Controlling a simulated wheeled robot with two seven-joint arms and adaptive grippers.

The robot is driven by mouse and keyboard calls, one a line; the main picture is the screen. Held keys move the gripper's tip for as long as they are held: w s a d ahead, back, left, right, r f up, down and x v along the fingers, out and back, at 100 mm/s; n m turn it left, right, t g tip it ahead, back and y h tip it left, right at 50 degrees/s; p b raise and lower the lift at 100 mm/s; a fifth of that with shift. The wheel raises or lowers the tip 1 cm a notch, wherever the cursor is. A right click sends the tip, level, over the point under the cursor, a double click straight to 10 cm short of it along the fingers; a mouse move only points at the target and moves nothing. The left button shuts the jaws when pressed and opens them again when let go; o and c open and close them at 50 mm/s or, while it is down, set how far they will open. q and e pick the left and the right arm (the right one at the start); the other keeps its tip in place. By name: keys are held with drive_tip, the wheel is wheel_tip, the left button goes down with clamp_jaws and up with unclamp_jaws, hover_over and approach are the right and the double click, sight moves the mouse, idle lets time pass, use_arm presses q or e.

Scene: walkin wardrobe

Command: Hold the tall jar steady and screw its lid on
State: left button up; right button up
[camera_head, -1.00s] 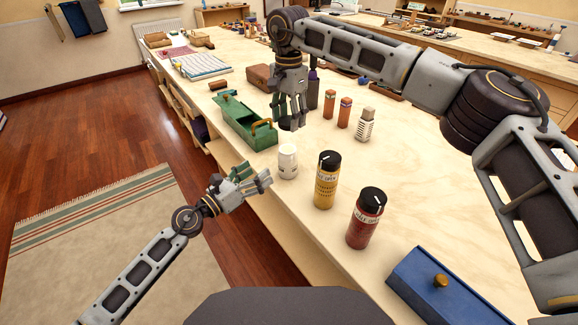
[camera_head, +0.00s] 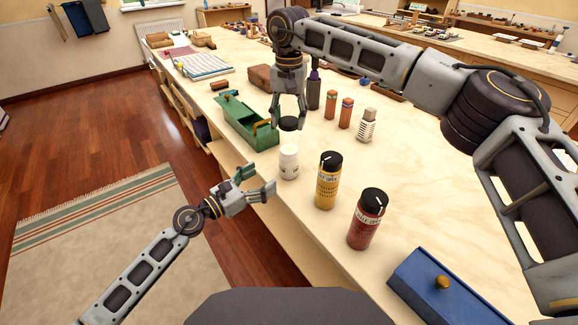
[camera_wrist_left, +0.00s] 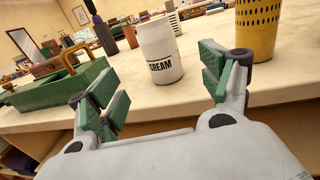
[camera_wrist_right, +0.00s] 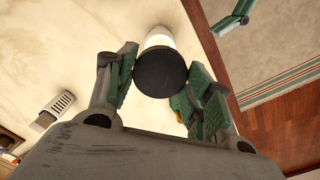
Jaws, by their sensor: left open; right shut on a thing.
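The tall jar (camera_head: 289,163) is white and stands upright near the table's left edge. In the left wrist view the jar (camera_wrist_left: 160,52) shows black "CREAM" lettering, ahead of the gap between the fingers. My left gripper (camera_head: 260,182) is open and empty, left of the jar and apart from it. My right gripper (camera_head: 288,112) is shut on the dark round lid (camera_head: 291,124), held above the jar with a gap below it. In the right wrist view the lid (camera_wrist_right: 160,74) covers part of the jar (camera_wrist_right: 158,36), whose top is hidden there.
A yellow canister (camera_head: 327,182) and a red canister (camera_head: 367,220) stand just right of the jar. A green toolbox (camera_head: 245,124) lies behind it. A blue box (camera_head: 440,285) lies at front right. Several small bottles stand farther back. The wooden tabletop (camera_head: 420,190) is clear at right.

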use_arm(q)
drive_tip(key=shift+w+d, duration=0.15)
drive_tip(key=shift+x, duration=5.8)
drive_tip(key=c, duration=1.5)
drive_tip(key=shift+c, duration=0.2)
use_arm(e)
hover_over(289, 149)
drive_tip(key=shift+f, duration=2.5)
